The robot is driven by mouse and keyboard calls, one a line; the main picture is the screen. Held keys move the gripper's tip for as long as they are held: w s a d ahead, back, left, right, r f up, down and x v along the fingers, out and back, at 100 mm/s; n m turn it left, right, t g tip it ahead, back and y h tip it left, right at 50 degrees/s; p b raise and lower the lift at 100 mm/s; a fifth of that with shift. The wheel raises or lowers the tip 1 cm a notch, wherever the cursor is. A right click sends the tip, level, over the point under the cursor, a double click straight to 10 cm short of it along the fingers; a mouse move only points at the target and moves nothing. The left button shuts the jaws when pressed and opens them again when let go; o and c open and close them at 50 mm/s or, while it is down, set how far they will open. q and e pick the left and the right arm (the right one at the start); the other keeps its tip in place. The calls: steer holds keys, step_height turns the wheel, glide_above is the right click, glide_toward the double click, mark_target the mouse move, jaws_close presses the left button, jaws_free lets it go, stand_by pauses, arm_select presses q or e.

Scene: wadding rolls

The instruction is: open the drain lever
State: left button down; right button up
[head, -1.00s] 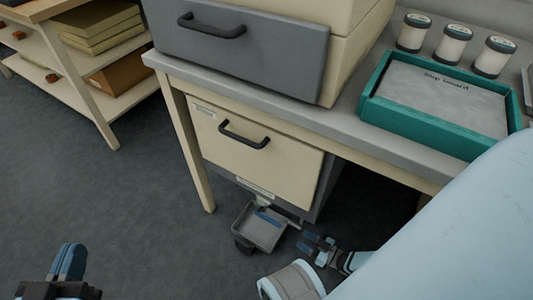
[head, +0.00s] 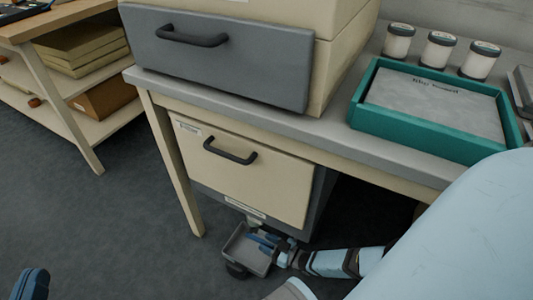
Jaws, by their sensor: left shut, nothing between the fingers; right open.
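The cream drawer unit (head: 245,180) stands under the bench. A small pale drain fitting (head: 252,222) shows below its front, above a grey catch tray (head: 240,250). I cannot clearly make out the drain lever, which is small and partly hidden by my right gripper. My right gripper (head: 262,241) is open, with its blue fingers over the tray, close below the drain fitting. I cannot tell whether it touches the lever. My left gripper (head: 30,283) is shut and empty at the bottom left, far from the unit.
The bench top (head: 335,125) holds a grey-fronted drawer box (head: 215,55), a teal tray (head: 420,135) and several jars. A bench leg (head: 175,165) stands left of the drawer unit. A wooden shelf (head: 75,135) is further left. The floor between them is clear.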

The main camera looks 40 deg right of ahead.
steer(key=shift+w+a, duration=0.1)
steer(key=shift+w, duration=0.15)
jaws_close()
steer(key=shift+r+p, duration=0.45)
steer(key=shift+p, duration=0.2)
steer(key=r+g+p, duration=0.1)
steer(key=g+p, duration=0.1)
steer(key=p, duration=0.1)
steer(key=shift+w+a+r+h+p, duration=0.1)
steer(key=shift+w+r+h+p, duration=0.05)
steer(key=shift+h+p, duration=0.2)
steer(key=shift+g, duration=0.3)
arm_select(q)
steer(key=n, duration=0.1)
steer(key=s+d+n+g, duration=0.1)
steer(key=s+n, duration=0.1)
steer(key=shift+s+d+f+g+y, duration=0.2)
steer(key=shift+d+f+g+y, duration=0.1)
steer(key=shift+g+y, duration=0.1)
arm_select(e)
steer(key=shift+f+h, duration=0.2)
steer(key=shift+h, duration=0.05)
